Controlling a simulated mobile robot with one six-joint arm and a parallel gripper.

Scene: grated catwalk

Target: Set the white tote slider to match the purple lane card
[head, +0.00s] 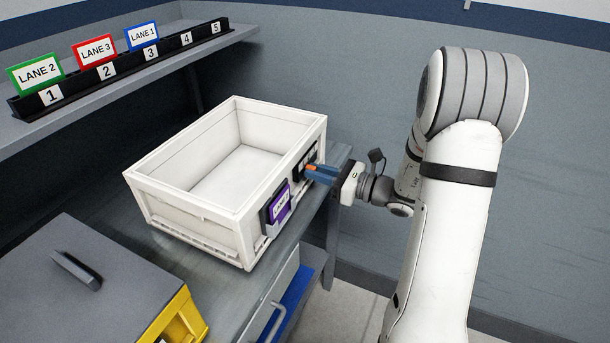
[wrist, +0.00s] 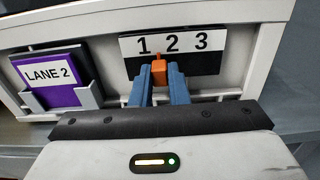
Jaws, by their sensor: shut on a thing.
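The white tote (head: 180,225) stands on the grey bench, open and empty. Its front holds the purple lane card (head: 281,207) in a grey holder; in the wrist view the card (wrist: 62,94) reads LANE 2. Right of it is the number plate (wrist: 128,45) marked 1, 2, 3. The orange slider knob (wrist: 159,70) sits below the numbers, and its tip appears between 1 and 2. My gripper (wrist: 159,78) is shut on the knob, one blue finger on each side. In the head view my gripper (head: 312,172) reaches the tote's front from the right.
A shelf rack (head: 130,75) numbered 1 to 5 holds a green LANE 2 card (head: 36,73), a red LANE 3 card (head: 95,49) and a blue LANE 1 card (head: 142,36). A yellow bin (head: 178,318) with a grey lid stands at the lower left. A drawer handle (head: 275,322) sticks out below the bench.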

